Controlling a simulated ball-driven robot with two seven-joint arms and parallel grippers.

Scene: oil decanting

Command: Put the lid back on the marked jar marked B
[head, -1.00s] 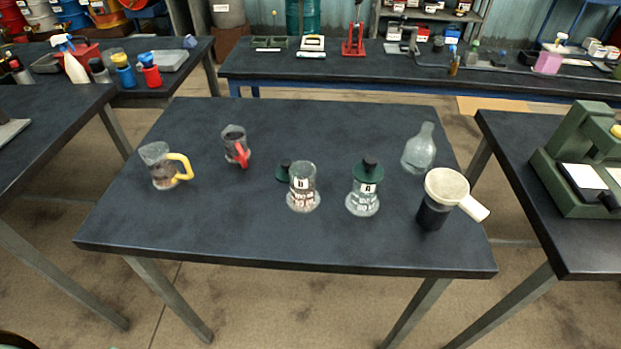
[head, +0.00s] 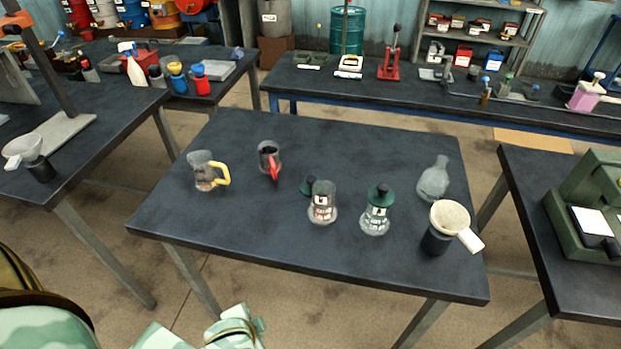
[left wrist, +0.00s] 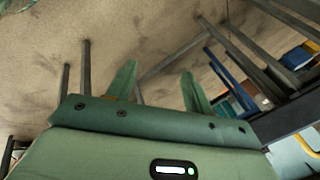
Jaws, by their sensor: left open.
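The open jar marked B (head: 322,204) stands upright on the dark middle table (head: 250,225); its label is blurred now. A green lid with a dark knob (head: 307,187) lies on the table just behind it, partly hidden by the jar. To its right stands the jar marked A (head: 375,216), with its green lid on. My left gripper (head: 248,326) is low at the bottom edge of the head view, in front of the table and well away from the jars. In the left wrist view its two green fingers (left wrist: 158,85) are apart with nothing between them. My right gripper is not in view.
A yellow-handled jug (head: 205,172) and a red-handled jug (head: 268,160) stand left of the jars. A glass bottle (head: 433,178) and a funnel on a dark holder (head: 450,217) stand to the right. The table's front strip is clear.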

